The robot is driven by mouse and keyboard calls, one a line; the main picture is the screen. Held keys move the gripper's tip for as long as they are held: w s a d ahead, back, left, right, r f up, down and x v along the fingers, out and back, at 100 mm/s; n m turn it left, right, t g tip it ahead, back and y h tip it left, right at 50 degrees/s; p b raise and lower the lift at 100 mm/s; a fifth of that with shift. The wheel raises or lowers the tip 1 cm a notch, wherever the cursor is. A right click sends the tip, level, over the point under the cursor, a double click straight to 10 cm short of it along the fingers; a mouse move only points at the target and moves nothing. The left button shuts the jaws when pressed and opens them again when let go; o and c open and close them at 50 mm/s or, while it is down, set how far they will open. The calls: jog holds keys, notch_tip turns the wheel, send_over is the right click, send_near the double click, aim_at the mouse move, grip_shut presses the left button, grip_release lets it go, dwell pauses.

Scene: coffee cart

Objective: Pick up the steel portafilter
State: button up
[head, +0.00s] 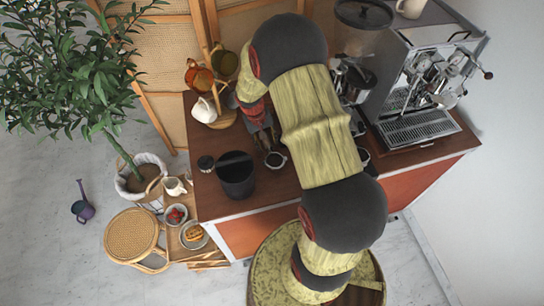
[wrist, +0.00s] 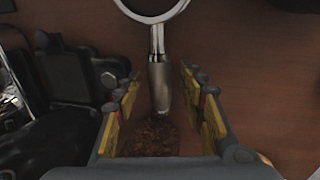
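The steel portafilter (wrist: 158,72) lies on the brown counter in the wrist view. Its round basket ring is at the top edge, partly cut off, and its handle points down towards me. My gripper (wrist: 162,100) is open, with one yellow-padded finger on each side of the handle and gaps on both sides. In the head view the portafilter's round end (head: 275,160) shows just beyond my gripper (head: 268,142), and its handle is mostly hidden by the gripper.
A dark crumbly patch (wrist: 152,138) lies by the handle's end. A black device (wrist: 75,75) stands close left in the wrist view. A black bin (head: 236,178) and a cup rack (head: 212,112) stand left of my gripper. The espresso machine (head: 418,128) is right.

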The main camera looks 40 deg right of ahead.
grip_shut()
dwell(0.7)
